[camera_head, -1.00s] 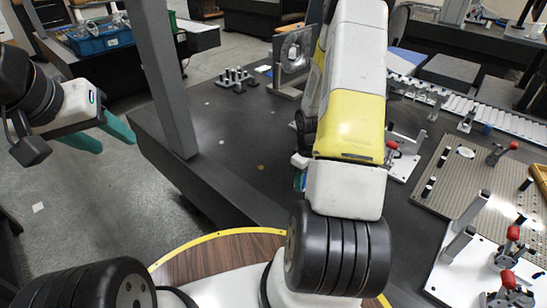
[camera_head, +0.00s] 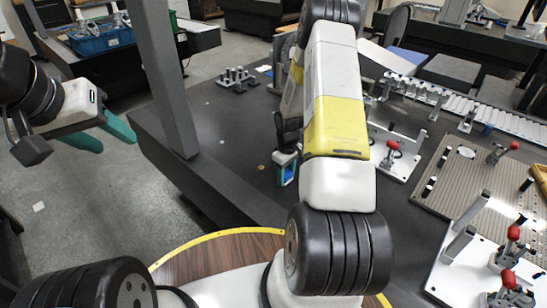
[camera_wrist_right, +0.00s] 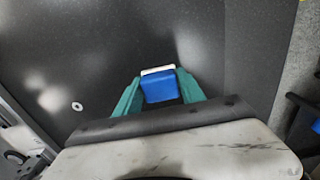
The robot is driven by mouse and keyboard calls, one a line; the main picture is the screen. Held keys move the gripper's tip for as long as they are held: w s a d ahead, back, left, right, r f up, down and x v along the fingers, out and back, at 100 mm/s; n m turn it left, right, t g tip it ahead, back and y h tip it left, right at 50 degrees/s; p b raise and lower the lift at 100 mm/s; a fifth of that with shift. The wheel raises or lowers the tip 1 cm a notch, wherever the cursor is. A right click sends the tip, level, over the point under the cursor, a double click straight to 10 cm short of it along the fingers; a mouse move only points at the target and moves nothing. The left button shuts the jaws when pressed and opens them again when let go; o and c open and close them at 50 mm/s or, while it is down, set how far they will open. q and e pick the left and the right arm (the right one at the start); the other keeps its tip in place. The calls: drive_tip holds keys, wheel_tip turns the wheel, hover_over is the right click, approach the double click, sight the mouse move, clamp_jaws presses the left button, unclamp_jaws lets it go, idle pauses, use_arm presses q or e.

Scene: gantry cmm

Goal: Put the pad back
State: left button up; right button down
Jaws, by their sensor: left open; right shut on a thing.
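The pad (camera_wrist_right: 161,88) is a small blue block with a white strip along its far edge. My right gripper (camera_wrist_right: 159,78) is shut on it, with one teal finger on each side. In the head view my right gripper (camera_head: 285,169) hangs over the dark table near its front left part, partly hidden by my own arm; a bit of blue shows there. I cannot tell whether the pad touches the table. My left gripper (camera_head: 112,138) is open and empty, out over the floor left of the table.
The dark table (camera_head: 225,130) is largely bare around my right gripper. A grey post (camera_head: 165,80) rises at its left edge. A pegged block (camera_head: 237,78) stands at the back. White fixtures with red-handled clamps (camera_head: 393,150) and a perforated plate (camera_head: 470,185) lie to the right.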

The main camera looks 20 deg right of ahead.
drive_tip(key=c, duration=0.7)
unclamp_jaws()
drive_tip(key=shift+f, duration=0.15)
wheel_tip(320, 180, up, 12)
wheel_tip(320, 180, up, 10)
drive_tip(key=r+m+t, duration=0.1)
hover_over(286, 173)
drive_tip(key=s+a, duration=0.2)
drive_tip(key=s+a+r+m+t, duration=0.1)
drive_tip(key=s+a+r, duration=0.2)
drive_tip(key=s+r, duration=0.3)
drive_tip(key=s+a+r+m+t+y, duration=0.1)
drive_tip(key=s+a+r+m+t, duration=0.1)
drive_tip(key=s+a+r, duration=0.2)
drive_tip(key=s+a+r+m+t+y, duration=0.1)
drive_tip(key=s+a+r+t, duration=0.1)
drive_tip(key=s+r, duration=0.8)
drive_tip(key=shift+s+a, duration=0.55)
drive_tip(key=shift+a, duration=0.35)
